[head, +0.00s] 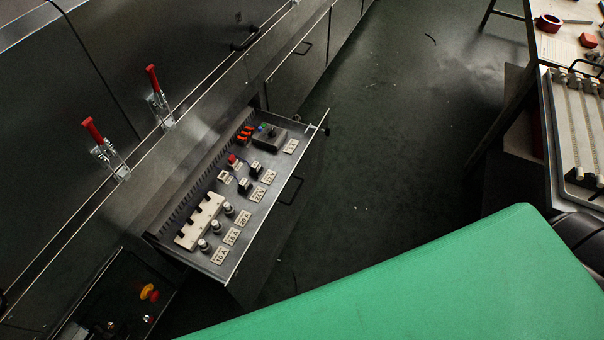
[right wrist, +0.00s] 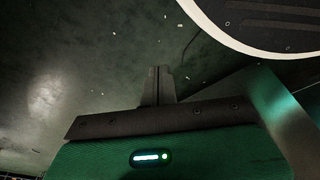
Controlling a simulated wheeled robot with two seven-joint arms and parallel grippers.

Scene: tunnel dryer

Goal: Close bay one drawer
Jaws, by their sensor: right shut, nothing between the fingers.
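The bay one drawer, as I take it, is the grey drawer (head: 262,205) pulled out from the machine front in the head view. It holds fuses, small switches and labelled plates, and a dark handle (head: 291,190) is on its front face. No gripper shows in the head view. In the right wrist view my right gripper (right wrist: 158,72) is shut and empty, with dark floor beyond it. The drawer does not show in that view. My left gripper is in neither view.
Two red-handled toggle clamps (head: 105,148) stand on the machine ledge at left. A control panel (head: 122,295) with a red and yellow button is at lower left. A workbench (head: 566,45) with a tray (head: 548,120) stands at right. Dark floor (head: 400,130) between is clear.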

